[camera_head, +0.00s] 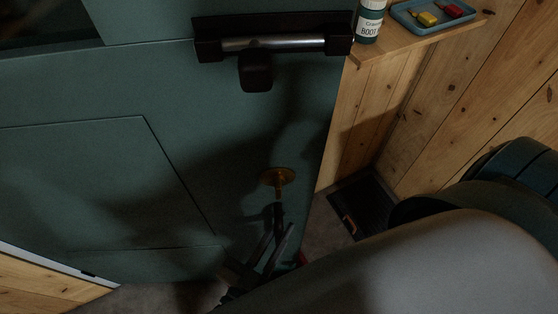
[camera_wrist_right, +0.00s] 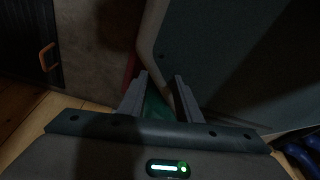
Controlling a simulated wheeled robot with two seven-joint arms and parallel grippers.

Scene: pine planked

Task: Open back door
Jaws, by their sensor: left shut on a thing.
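The back door is a dark green panelled door (camera_head: 240,130) that fills the left and middle of the head view. A black housing with a steel bar (camera_head: 275,43) runs across its upper part. A brass handle on a round plate (camera_head: 278,176) sits lower, near the door's right edge. My right gripper (camera_wrist_right: 160,80) shows in the right wrist view, fingers apart, beside a pale-edged dark green panel (camera_wrist_right: 225,50). Whether anything touches its fingers is unclear.
A wooden shelf (camera_head: 420,42) right of the door holds a bottle (camera_head: 369,20) and a blue tray (camera_head: 405,18) with small red and yellow things. A dark mat or box (camera_head: 372,198) lies below. My large grey arm covers the lower right.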

